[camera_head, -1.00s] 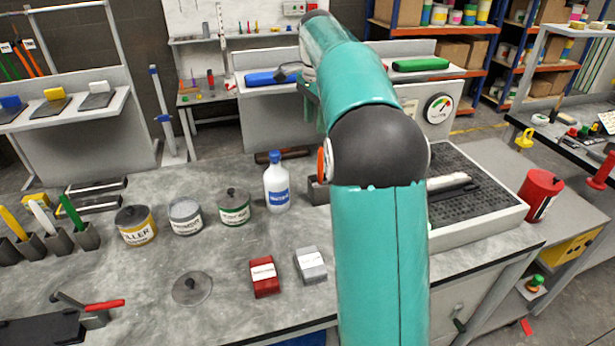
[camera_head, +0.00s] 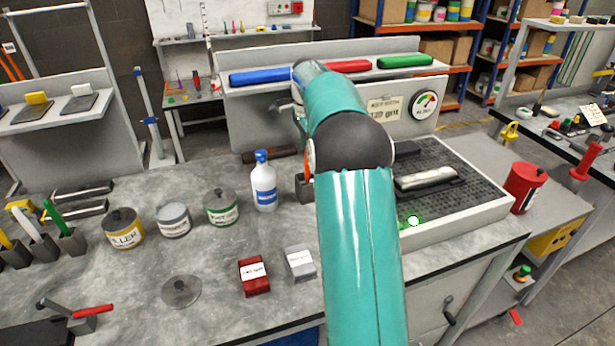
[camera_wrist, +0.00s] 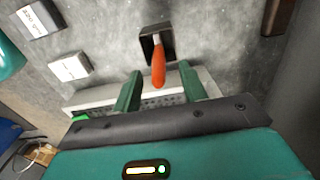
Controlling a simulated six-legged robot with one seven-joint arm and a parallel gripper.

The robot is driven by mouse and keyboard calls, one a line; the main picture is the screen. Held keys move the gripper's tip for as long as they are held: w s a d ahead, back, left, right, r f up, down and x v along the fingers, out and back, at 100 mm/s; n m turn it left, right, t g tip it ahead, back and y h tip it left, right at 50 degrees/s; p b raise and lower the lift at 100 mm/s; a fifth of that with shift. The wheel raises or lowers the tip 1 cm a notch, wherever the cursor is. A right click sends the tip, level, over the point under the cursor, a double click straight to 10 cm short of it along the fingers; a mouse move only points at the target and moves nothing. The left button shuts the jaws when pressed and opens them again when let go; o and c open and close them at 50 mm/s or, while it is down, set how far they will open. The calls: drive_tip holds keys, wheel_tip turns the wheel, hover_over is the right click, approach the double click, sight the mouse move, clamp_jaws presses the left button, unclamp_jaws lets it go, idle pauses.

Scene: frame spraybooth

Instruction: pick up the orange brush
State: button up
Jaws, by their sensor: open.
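The orange brush (camera_wrist: 158,66) stands handle-up in a dark square cup (camera_wrist: 149,45) in the wrist view. In the head view, a sliver of its orange handle (camera_head: 309,157) shows above the dark cup (camera_head: 304,188), beside my arm, which hides the rest. My gripper (camera_wrist: 160,72) is open, with one green finger on each side of the handle's end in the wrist picture. Both fingers look apart from the handle, and I cannot tell the depth between them.
A white bottle (camera_head: 264,182) and several tins, including a green-labelled one (camera_head: 221,207), stand left of the cup. A red box (camera_head: 254,276) and a grey box (camera_head: 300,263) lie in front. The perforated bed (camera_head: 455,213) is at right.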

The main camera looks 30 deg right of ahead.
hover_over(307, 181)
drive_tip(key=f, duration=0.5)
drive_tip(key=shift+w+d, duration=0.3)
drive_tip(key=shift+w, duration=0.05)
clamp_jaws()
